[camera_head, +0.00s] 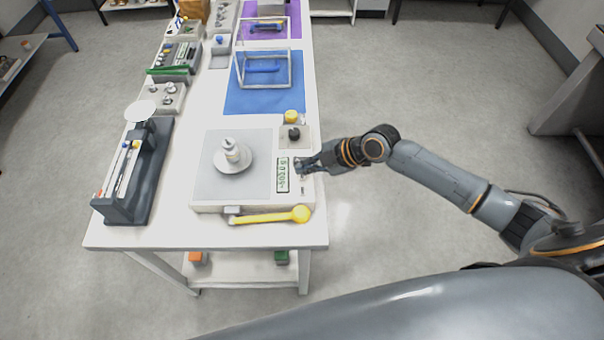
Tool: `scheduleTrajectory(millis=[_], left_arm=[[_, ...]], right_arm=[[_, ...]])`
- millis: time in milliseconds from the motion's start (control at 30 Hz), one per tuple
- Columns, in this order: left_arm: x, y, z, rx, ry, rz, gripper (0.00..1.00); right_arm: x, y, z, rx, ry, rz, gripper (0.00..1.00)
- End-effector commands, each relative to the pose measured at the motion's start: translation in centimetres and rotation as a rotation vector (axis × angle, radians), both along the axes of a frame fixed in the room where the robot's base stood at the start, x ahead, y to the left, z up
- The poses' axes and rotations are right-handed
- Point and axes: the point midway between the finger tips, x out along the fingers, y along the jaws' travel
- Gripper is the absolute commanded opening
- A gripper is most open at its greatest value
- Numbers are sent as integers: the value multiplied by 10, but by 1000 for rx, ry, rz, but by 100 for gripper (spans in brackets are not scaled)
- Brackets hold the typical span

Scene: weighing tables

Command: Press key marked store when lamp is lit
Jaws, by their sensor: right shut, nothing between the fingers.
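A white electronic scale (210,206) with a grey top stands near the front of the white table. A metal weight (232,152) sits on its round pan (228,170). A green-lit display (283,176) is on the scale's right side. My right gripper (302,167) is shut and empty, with its fingertips at the scale's right edge beside the display. I cannot tell whether they touch a key. The gripper covers part of the key strip (303,187), and the key markings and any lamp are too small to read. My left gripper is not in view.
A yellow-handled tool (270,216) lies along the scale's front edge. A beam balance (135,180) stands at the left. A small box with a black knob (294,133) is behind the display. A blue mat (240,98) with a clear case lies farther back.

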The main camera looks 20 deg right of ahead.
Motion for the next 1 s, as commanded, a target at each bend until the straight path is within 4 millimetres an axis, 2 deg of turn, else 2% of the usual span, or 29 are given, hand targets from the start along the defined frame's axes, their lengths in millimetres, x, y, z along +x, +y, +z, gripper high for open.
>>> scheduleTrajectory(millis=[767,1000], left_arm=[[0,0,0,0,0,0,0],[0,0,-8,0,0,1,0]], right_arm=[[0,0,0,0,0,0,0],[0,0,-7,0,0,0,0]])
